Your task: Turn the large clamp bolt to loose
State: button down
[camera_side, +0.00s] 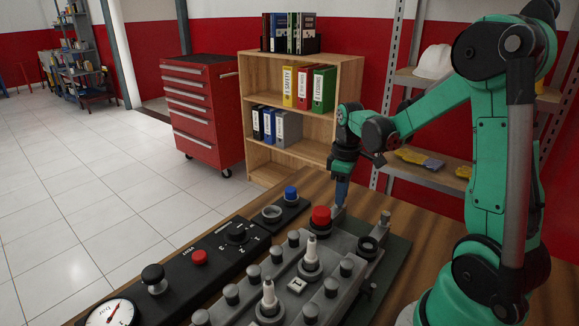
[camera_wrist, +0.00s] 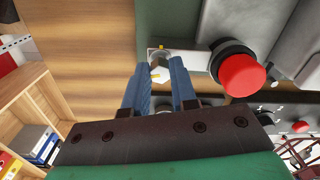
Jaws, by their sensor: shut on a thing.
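The large clamp bolt (camera_wrist: 161,73) has a pale hex head with a yellow mark and sits at a grey metal bracket (camera_wrist: 186,57) on the trainer's edge. A second small yellow mark is on the bracket just beyond the head. My gripper (camera_wrist: 161,68) points down, with its blue fingers on both sides of the head, shut on it. In the side view my gripper (camera_side: 341,202) is at the trainer's far edge, behind the red button, and the bolt head is hidden there. I cannot tell which turn setting the bolt is at.
A red mushroom button (camera_wrist: 242,73) stands close beside my gripper; it also shows in the side view (camera_side: 320,216). The grey engine block (camera_side: 335,262) carries several studs and two spark plugs. A black control panel (camera_side: 215,258) lies left of it. Bare wooden table (camera_wrist: 85,60) lies beyond.

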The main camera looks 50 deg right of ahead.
jog(key=n, duration=0.4)
jog(key=shift+n, duration=2.5)
jog(key=c, duration=0.7)
grip_release()
jog(key=shift+r, duration=2.85)
